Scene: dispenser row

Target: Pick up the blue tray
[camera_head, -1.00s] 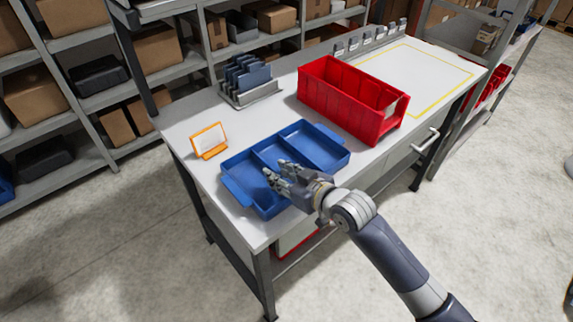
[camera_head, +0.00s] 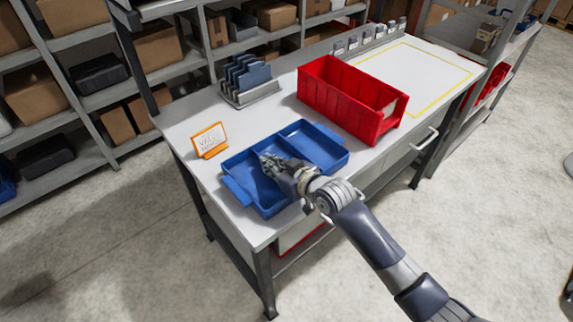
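The blue tray (camera_head: 262,198) lies flat on the near left part of the white workbench. It has three compartments side by side and a tab handle at its left end. Its right compartment (camera_head: 322,149) looks empty. My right gripper (camera_head: 268,160) is over the tray's middle, and its wrist and arm hide part of the near wall. The fingers are small and bunched in this view, so whether they are open or shut is unclear. I see nothing held, and cannot tell whether they touch the tray. My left gripper is out of view.
A red bin (camera_head: 345,98) stands behind and right of the tray. A grey rack with dark upright plates (camera_head: 249,80) stands at the back. An orange-framed sign (camera_head: 209,141) is left of the tray. A yellow-outlined area (camera_head: 425,75) at right is clear.

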